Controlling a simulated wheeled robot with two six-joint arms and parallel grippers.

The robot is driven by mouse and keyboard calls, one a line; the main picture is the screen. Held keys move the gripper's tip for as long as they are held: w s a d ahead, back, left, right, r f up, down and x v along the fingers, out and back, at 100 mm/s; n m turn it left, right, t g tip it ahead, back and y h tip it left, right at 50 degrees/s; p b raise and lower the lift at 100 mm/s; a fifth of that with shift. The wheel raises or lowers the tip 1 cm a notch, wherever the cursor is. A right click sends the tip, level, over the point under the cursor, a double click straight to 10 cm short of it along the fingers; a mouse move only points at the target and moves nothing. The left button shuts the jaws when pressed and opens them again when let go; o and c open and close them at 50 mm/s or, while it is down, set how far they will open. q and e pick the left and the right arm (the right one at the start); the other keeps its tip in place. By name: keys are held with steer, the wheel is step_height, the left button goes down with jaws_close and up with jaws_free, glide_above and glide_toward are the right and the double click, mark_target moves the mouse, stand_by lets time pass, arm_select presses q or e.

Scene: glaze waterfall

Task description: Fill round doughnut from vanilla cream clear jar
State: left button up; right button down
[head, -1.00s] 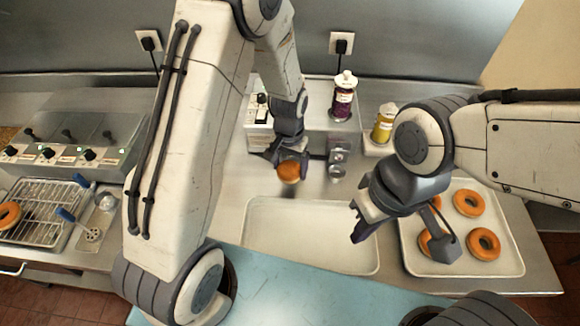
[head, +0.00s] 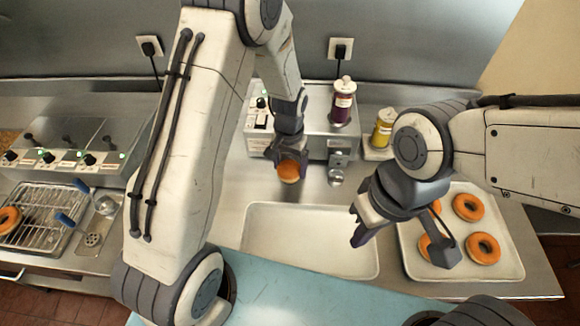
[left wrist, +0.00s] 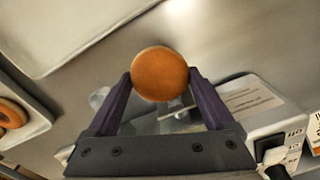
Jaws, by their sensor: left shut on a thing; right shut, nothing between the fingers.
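My left gripper (head: 288,158) is shut on a plain round doughnut (head: 289,172), held in front of the filling machine (head: 318,128). In the left wrist view the doughnut (left wrist: 159,74) sits between the dark fingertips, with no hole visible. A jar of dark purple filling (head: 343,104) stands on the machine. A clear jar with yellow contents (head: 382,128) stands to its right; its label is too small to read. My right gripper (head: 358,226) is shut and empty, between the empty tray and the doughnut tray.
An empty white tray (head: 262,210) lies in front of the machine. A tray (head: 512,262) of ring doughnuts is at right. At left are a wire rack (head: 45,222) and a fryer-like unit (head: 75,140) with knobs.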

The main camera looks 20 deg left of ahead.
arm_select(q)
steer(key=shift+w+a, duration=0.15)
steer(key=shift+w, duration=0.7)
stand_by(1.1)
steer(key=shift+s, duration=0.4)
stand_by(0.5)
steer(key=shift+s, duration=0.5)
stand_by(0.8)
steer(key=shift+s+d, duration=0.3)
steer(key=shift+s, duration=0.65)
steer(key=shift+s+d, duration=0.25)
steer(key=shift+s, duration=0.7)
steer(key=shift+r, duration=0.15)
steer(key=shift+s+d+r+p, duration=0.1)
steer(key=shift+s+r+p, duration=0.25)
steer(key=shift+r+p, duration=0.25)
steer(key=shift+s+d+r+p, duration=0.1)
steer(key=shift+s+r+p, duration=0.2)
steer(key=shift+r+p, duration=0.3)
steer(key=shift+s+r+p, duration=0.35)
steer(key=shift+r+p, duration=0.2)
steer(key=shift+r, duration=0.1)
